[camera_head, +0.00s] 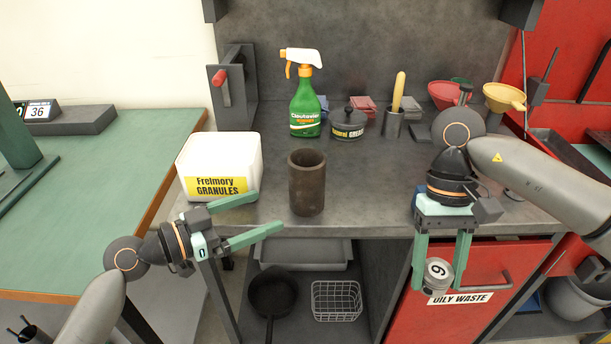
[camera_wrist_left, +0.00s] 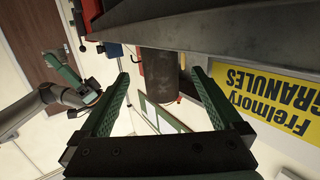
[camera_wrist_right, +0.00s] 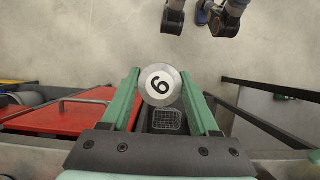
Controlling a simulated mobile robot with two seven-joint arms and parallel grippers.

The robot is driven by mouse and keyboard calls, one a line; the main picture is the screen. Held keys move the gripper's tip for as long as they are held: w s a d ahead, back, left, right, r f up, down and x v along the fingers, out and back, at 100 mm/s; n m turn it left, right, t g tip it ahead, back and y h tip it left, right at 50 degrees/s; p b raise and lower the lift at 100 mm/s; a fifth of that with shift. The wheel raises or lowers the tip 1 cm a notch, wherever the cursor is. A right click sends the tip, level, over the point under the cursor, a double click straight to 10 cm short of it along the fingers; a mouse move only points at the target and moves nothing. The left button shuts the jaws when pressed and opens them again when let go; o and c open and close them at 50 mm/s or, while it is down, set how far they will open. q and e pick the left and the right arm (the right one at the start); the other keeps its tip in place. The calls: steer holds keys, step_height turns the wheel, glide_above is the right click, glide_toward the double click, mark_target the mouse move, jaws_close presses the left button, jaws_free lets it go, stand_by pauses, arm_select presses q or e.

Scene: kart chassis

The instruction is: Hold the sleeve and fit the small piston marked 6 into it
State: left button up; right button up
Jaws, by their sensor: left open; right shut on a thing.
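The sleeve is a dark brown hollow cylinder (camera_head: 307,183) standing upright near the front edge of the grey bench. It also shows between the fingers in the left wrist view (camera_wrist_left: 160,76). My left gripper (camera_head: 270,212) is open and empty, left of the sleeve, its fingers pointing towards it but apart from it. My right gripper (camera_head: 438,272) points down in front of the bench, shut on the small piston (camera_head: 438,273). The piston's pale round face with a black ring and the number 6 shows in the right wrist view (camera_wrist_right: 160,85).
A white granules box (camera_head: 219,165) stands left of the sleeve, close behind my left gripper. A green spray bottle (camera_head: 305,108), a grease tin (camera_head: 348,124) and funnels (camera_head: 504,97) stand farther back. A red oily waste cabinet (camera_head: 460,312) is below.

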mark_target(292, 200)
arm_select(q)
steer(key=shift+w+d+r, duration=0.1)
steer(key=shift+w+d, duration=0.2)
steer(key=shift+d, duration=0.2)
arm_select(e)
steer(key=shift+r, duration=0.3)
arm_select(q)
steer(key=p+x, duration=0.1)
steer(key=x, duration=0.4)
steer(key=shift+s+p, duration=0.1)
steer(key=shift+p, duration=0.2)
arm_select(e)
steer(key=shift+s+r, duration=0.1)
steer(key=shift+r, duration=0.45)
arm_select(q)
steer(key=b+x, duration=0.1)
steer(key=x, duration=0.2)
steer(key=shift+b, duration=0.3)
arm_select(e)
steer(key=shift+f, duration=0.75)
arm_select(q)
steer(key=shift+w+d, duration=0.3)
steer(key=shift+d, duration=0.1)
arm_select(e)
steer(key=shift+f, duration=0.15)
arm_select(q)
steer(key=c, duration=0.7)
